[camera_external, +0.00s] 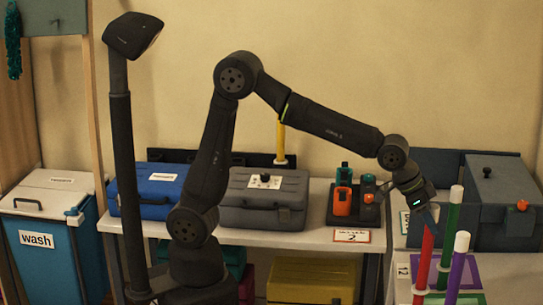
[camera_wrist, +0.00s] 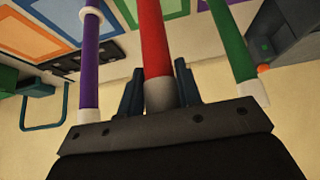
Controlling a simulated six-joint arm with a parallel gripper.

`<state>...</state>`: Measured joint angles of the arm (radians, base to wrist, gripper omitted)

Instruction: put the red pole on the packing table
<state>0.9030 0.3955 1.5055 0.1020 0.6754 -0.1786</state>
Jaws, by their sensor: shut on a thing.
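The red pole (camera_external: 424,262) is upright at the lower right in the external view, its lower end near a white collar. In the wrist view the red pole (camera_wrist: 154,40) runs up out of the frame, its white end between the blue fingers. My gripper (camera_wrist: 158,95) is shut on this end; in the external view my gripper (camera_external: 428,212) is at the pole's top. I cannot tell whether the pole's foot is still seated. Which surface is the packing table is not labelled in view.
A green pole (camera_external: 450,230) and a purple pole (camera_external: 457,265) stand close beside the red one. A white shelf (camera_external: 300,238) holds a blue case (camera_external: 150,190), a grey case (camera_external: 263,198) and a dark rack with orange and green items. A grey box (camera_external: 500,205) stands behind the poles.

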